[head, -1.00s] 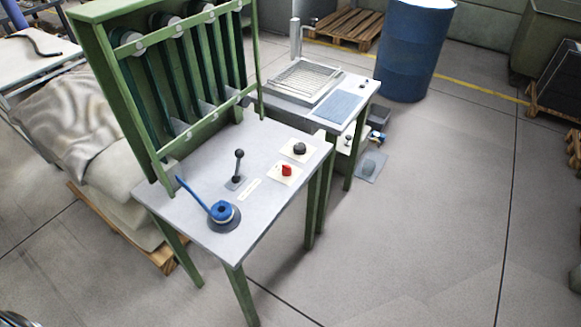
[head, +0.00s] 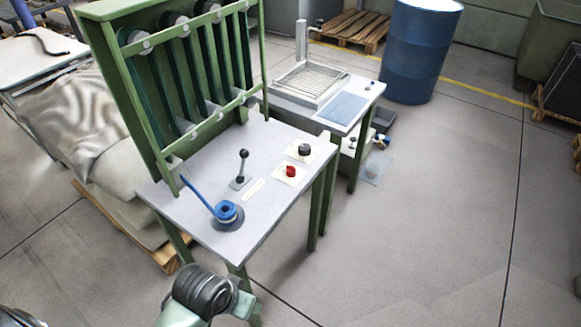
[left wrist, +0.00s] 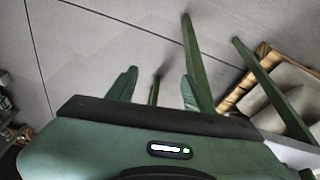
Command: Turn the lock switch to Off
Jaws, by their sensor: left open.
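The green-framed bench has a grey top (head: 205,172). On it a red knob (head: 290,171) sits on a white plate, and a black knob (head: 305,149) sits on another white plate behind it. I cannot tell which is the lock switch, nor read any label. A lever with a black ball (head: 243,155) and a blue-handled round part (head: 228,211) stand to their left. A part of my arm shows at the bottom of the head view, below the bench's front edge. My left gripper (left wrist: 156,78) is open and empty in the left wrist view, with floor beyond its fingers. My right gripper is not seen.
A second table (head: 355,111) with a metal grate and a blue panel adjoins the bench at the back. A blue barrel (head: 420,55) stands behind it. Covered sacks on a pallet (head: 97,202) lie left. The floor at right is clear.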

